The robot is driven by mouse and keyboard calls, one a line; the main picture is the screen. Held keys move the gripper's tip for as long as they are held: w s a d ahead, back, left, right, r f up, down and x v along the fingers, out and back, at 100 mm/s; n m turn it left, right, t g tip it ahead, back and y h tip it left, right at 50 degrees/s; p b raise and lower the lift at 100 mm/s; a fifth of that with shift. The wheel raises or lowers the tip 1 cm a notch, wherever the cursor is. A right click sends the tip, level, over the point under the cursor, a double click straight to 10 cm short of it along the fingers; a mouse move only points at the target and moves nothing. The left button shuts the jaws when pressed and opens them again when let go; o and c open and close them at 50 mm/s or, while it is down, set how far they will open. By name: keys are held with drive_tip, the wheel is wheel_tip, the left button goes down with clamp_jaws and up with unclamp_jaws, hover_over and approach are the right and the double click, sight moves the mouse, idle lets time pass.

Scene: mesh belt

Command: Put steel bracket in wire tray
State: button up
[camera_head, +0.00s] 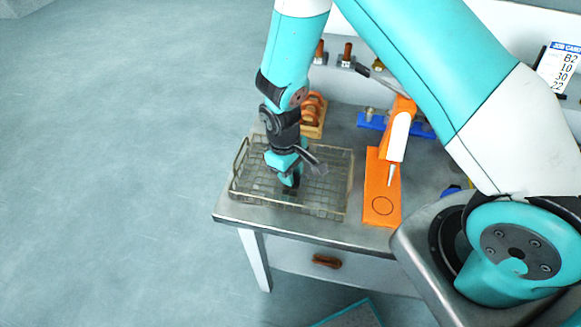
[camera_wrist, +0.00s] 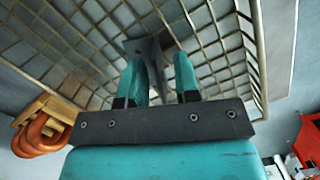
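The wire tray (camera_head: 240,196) is a shallow mesh basket on the bench, left of centre in the head view; its mesh (camera_wrist: 222,62) fills much of the wrist view. My gripper (camera_head: 291,181) points down inside the tray, low over its mesh floor. In the wrist view, the grey steel bracket (camera_wrist: 153,54) stands between the two fingers of my gripper (camera_wrist: 160,68), with its wider part against the mesh. The fingers look slightly apart, with a narrow gap beside the bracket. The bracket is hidden by my gripper in the head view.
A wooden holder with orange-brown rings (camera_head: 313,112) stands behind the tray. A blue rack (camera_head: 374,121) is further back. The bench's front edge is close to the tray.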

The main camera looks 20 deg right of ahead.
wheel_tip(320, 180, up, 12)
drive_tip(key=w+a+b, duration=0.1)
drive_tip(key=b, duration=0.2)
drive_tip(key=s+a+r+t+y, duration=0.1)
drive_tip(key=s+r+y, duration=0.4)
drive_tip(key=s+r, duration=1.2)
drive_tip(key=shift+s+a+n+t, duration=0.3)
drive_tip(key=shift+s+a, duration=0.4)
drive_tip(key=shift+s, duration=0.4)
drive_tip(key=shift+f+b, duration=0.65)
drive_tip(key=shift+b, duration=0.1)
